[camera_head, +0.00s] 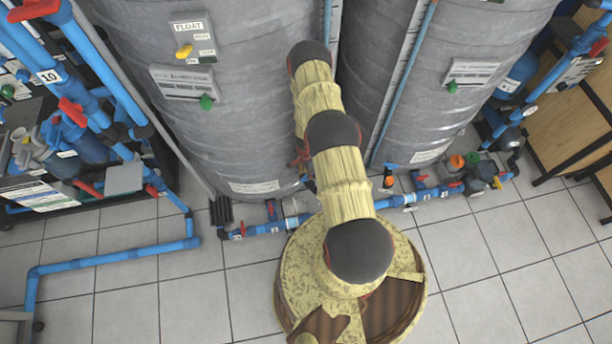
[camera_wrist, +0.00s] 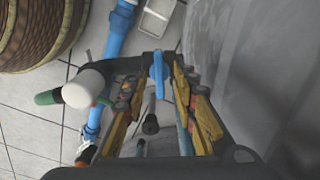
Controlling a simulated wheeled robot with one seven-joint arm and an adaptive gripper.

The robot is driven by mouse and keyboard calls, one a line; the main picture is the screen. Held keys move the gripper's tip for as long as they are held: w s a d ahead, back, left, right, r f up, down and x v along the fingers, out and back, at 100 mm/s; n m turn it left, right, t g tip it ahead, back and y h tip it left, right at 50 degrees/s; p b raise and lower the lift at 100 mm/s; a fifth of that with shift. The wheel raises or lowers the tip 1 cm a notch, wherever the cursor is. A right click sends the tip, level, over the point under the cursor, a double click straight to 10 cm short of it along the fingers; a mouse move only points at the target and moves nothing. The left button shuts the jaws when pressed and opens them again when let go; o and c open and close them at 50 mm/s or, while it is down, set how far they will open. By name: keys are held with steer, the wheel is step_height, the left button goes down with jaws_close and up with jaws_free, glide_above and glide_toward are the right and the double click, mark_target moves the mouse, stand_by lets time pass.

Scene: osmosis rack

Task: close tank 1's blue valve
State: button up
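A blue valve handle (camera_wrist: 158,72) shows in the wrist view as a narrow upright bar. It lies between the tips of my gripper (camera_wrist: 155,78), with a visible gap to each finger. The fingers are spread apart, and no grip on the handle shows. In the head view my arm reaches to the lower front of the left grey tank (camera_head: 230,110). The arm hides most of the gripper and the blue handle there. I cannot read a tank number.
A valve with a white round end (camera_wrist: 83,89) and a green handle (camera_wrist: 47,97) sits close left of my gripper. A grey tank wall (camera_wrist: 245,75) is close on the right. Blue floor pipes (camera_head: 265,229) run along the tank bases. The tiled floor in front is mostly clear.

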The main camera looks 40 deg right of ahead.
mark_target(306, 176)
steer(key=shift+r, duration=2.05)
